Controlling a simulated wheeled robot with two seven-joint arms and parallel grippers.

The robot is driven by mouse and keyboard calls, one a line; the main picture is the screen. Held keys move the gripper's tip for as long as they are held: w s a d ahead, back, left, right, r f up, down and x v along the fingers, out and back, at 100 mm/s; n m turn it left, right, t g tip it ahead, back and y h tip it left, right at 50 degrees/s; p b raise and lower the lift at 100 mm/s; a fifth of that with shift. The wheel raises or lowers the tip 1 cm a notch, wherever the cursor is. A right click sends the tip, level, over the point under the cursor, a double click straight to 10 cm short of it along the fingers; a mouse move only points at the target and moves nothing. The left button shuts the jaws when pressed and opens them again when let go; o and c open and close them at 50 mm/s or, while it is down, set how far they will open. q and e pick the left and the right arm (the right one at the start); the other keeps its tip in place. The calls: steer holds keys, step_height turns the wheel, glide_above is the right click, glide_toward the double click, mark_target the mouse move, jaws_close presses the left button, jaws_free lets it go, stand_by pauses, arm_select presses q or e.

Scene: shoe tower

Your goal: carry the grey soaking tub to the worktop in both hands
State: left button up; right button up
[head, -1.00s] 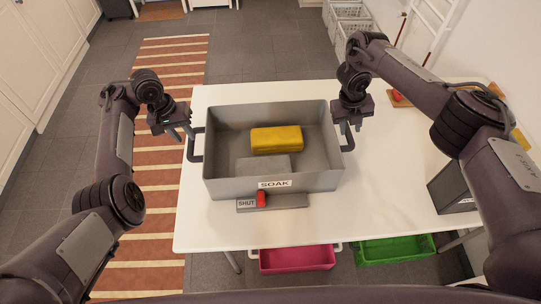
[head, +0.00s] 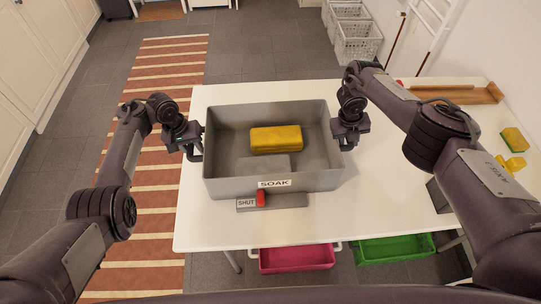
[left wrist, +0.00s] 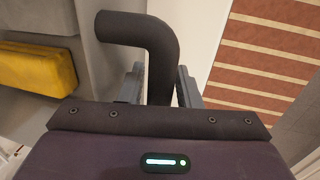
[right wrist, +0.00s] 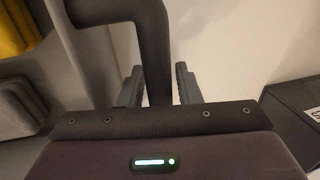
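The grey tub (head: 222,187), labelled SOAK, stands level on a white table (head: 300,232). A yellow block (head: 276,139) and a flat grey block (head: 263,164) lie inside it. A grey bar marked SHUT with a red knob (head: 261,199) is at its front base. My left gripper (head: 196,152) is at the tub's left handle; the left wrist view shows this dark handle (left wrist: 160,55) between open fingers. My right gripper (head: 346,143) is at the right handle; the right wrist view shows that handle (right wrist: 154,50) between open fingers, with a small gap.
A wooden tray (head: 455,95), a yellow-green sponge (head: 514,140) and a small yellow item (head: 513,163) lie on the right. A dark box (head: 437,196) is partly behind my right arm. Pink (head: 296,259) and green (head: 394,249) bins sit below. A striped rug (head: 165,80) lies left.

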steer(key=shift+s, duration=0.1)
arm_select(q)
jaws_close()
arm_select(e)
jaws_close()
stand_by(1.1)
